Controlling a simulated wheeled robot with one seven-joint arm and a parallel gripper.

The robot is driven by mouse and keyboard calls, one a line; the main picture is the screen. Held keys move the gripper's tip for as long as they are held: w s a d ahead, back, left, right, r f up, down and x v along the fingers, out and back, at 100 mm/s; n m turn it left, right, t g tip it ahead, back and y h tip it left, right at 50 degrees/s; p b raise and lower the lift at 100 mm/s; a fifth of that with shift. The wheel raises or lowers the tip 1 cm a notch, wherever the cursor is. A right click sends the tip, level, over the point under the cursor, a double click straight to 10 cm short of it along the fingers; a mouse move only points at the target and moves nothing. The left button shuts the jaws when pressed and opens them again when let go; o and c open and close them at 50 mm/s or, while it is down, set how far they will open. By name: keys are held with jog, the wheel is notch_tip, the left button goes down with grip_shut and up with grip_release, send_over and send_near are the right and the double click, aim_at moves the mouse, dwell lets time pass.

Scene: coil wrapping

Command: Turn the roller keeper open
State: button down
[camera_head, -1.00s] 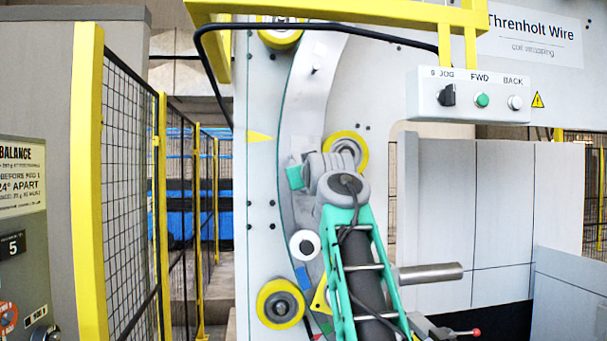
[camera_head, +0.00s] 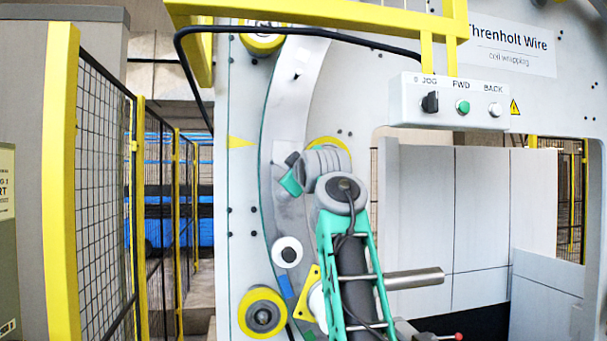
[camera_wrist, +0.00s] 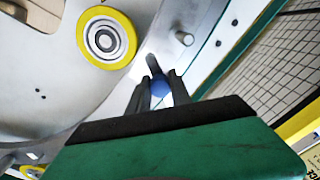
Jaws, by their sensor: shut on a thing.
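My gripper (camera_wrist: 158,88) is shut on a small blue piece (camera_wrist: 158,86) with a dark bar reaching beyond it, against the grey ring plate. I take this to be the roller keeper; its shape is mostly hidden between the fingers. A yellow-rimmed roller (camera_wrist: 106,38) is just left of it in the wrist view, apart from the fingers. In the head view my gripper (camera_head: 292,159) is at the ring, its green body tilted. The keeper cannot be made out there. A yellow roller (camera_head: 328,143) shows partly behind my wrist.
A control box (camera_head: 461,102) hangs from a yellow frame at upper right. A white spool (camera_head: 287,252) and another yellow roller (camera_head: 263,312) are lower on the machine. A yellow-posted mesh fence (camera_head: 105,190) stands at left. A metal stub (camera_head: 415,279) juts out right of my arm.

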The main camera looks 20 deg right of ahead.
dwell(0.3)
jog(key=c, duration=1.2)
grip_release()
jog(key=shift+o, duration=0.2)
jog(key=s+b, duration=0.5)
jog(key=s, duration=0.2)
jog(key=shift+s+a, duration=0.4)
jog(key=shift+a, duration=0.05)
